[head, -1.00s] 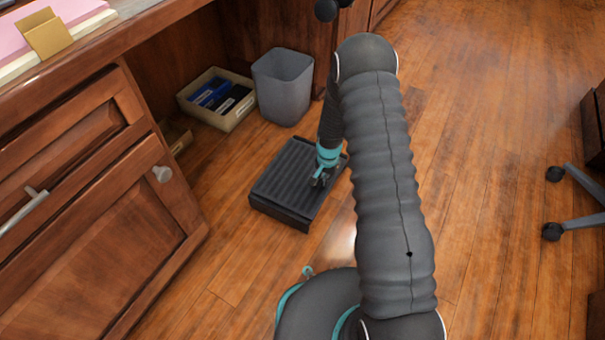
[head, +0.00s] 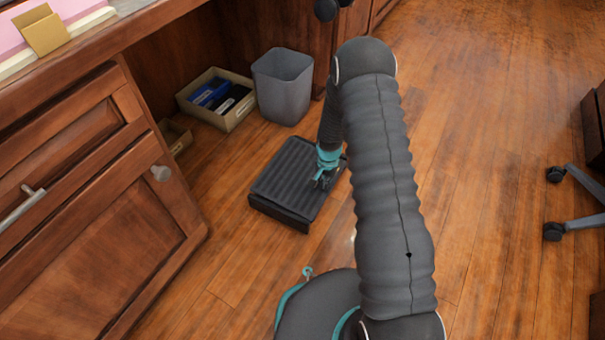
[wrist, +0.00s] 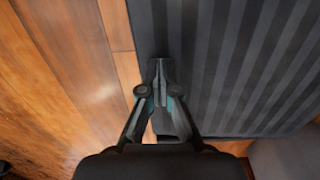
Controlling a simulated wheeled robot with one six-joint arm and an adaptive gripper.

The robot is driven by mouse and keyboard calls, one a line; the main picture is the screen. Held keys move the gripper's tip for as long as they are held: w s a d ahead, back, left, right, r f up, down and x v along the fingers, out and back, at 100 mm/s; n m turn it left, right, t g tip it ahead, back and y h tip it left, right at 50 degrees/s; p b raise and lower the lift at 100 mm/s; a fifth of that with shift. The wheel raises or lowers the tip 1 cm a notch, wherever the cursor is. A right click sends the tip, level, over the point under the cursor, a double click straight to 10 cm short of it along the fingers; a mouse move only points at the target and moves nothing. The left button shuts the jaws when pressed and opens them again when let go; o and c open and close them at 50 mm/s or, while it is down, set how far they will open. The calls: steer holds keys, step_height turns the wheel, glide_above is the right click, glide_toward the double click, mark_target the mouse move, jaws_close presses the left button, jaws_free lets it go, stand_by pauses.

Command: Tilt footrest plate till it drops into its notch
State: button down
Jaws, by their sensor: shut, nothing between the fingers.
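The footrest plate (head: 288,172) is a dark, ribbed, rectangular panel on a black base (head: 280,212) on the wood floor under the desk. In the wrist view the ribbed plate (wrist: 245,60) fills the right side, with its edge running down the middle. My gripper (head: 318,182) is shut and empty, at the plate's right side. In the wrist view its fingertips (wrist: 160,68) meet at the plate's edge; I cannot tell whether they touch it. The notch is not visible, and my arm hides a little of the plate's right side.
A grey waste bin (head: 283,88) and a cardboard box of blue and dark items (head: 237,117) stand behind the footrest. A wooden cabinet (head: 110,215) is at left. A chair base (head: 575,190) is at far right. Open floor (head: 490,130) lies right of my arm.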

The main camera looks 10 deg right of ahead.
steer(key=shift+f, duration=0.95)
stand_by(0.6)
steer(key=shift+r, duration=0.15)
steer(key=shift+r+p, duration=2.1)
steer(key=shift+r, duration=1.8)
